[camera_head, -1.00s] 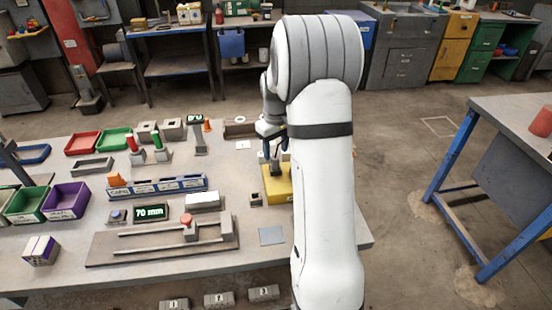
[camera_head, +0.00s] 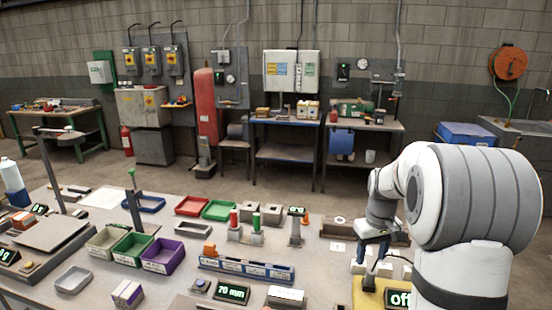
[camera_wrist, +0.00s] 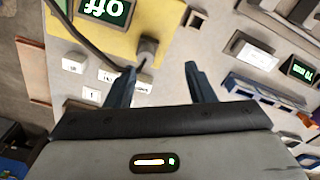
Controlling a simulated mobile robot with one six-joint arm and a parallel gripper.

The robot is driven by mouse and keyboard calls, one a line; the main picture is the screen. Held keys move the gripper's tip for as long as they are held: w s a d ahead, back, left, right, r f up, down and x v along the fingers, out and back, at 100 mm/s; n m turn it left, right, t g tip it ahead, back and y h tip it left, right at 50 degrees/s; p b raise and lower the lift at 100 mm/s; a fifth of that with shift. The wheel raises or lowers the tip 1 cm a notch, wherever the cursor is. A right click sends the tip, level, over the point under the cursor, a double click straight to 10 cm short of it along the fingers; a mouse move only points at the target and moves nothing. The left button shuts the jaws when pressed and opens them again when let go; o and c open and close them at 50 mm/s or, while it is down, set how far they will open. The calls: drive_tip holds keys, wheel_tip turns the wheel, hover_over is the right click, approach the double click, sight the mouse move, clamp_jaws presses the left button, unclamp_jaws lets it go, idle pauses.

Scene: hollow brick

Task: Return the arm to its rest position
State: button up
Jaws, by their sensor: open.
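My arm, white and grey, rises at the right of the head view, with its wrist bent down over the right end of the table (camera_head: 330,258). My gripper (camera_wrist: 160,80) shows in the wrist view with two dark blue fingers apart and nothing between them. In the head view my gripper's fingers (camera_head: 371,255) are small and partly hidden.
Small white labelled blocks (camera_wrist: 91,95) lie beside the yellow box. The table holds a purple bin (camera_head: 163,256), a red bin (camera_head: 193,206), a blue labelled rack (camera_head: 246,269) and a 70 mm display (camera_head: 231,291). Workbenches (camera_head: 287,125) stand along the back wall.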

drive_tip(key=s+a+r+t, duration=0.1)
drive_tip(key=s+a, duration=0.3)
drive_tip(key=s, duration=0.4)
drive_tip(key=s+a+r+m+t, duration=0.1)
drive_tip(key=s+a+r, duration=0.1)
drive_tip(key=s+a, duration=0.3)
drive_tip(key=s+a+r+m, duration=0.1)
drive_tip(key=s+a, duration=0.3)
drive_tip(key=s, duration=0.7)
drive_tip(key=shift+a+r+t, duration=0.25)
drive_tip(key=shift+r+t, duration=0.15)
drive_tip(key=shift+r, duration=0.35)
